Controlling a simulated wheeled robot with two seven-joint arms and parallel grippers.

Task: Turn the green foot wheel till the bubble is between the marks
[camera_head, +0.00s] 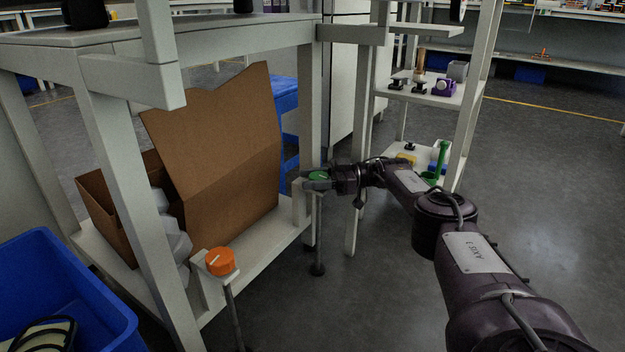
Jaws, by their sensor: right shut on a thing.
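The green foot wheel (318,175) sits on a bracket at the right end of the white bench's lower shelf, above a dark threaded foot. A pale line marks its top. My right gripper (316,181) comes in from the right and is shut on the green wheel. The fingers partly hide the wheel's side. No bubble or marks can be made out. My left gripper is out of view.
An orange foot wheel (220,261) sits on the nearer bracket. An open cardboard box (225,165) stands on the lower shelf (268,249). A blue bin (75,270) is at lower left. A white rack (435,97) with small parts stands behind my right arm.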

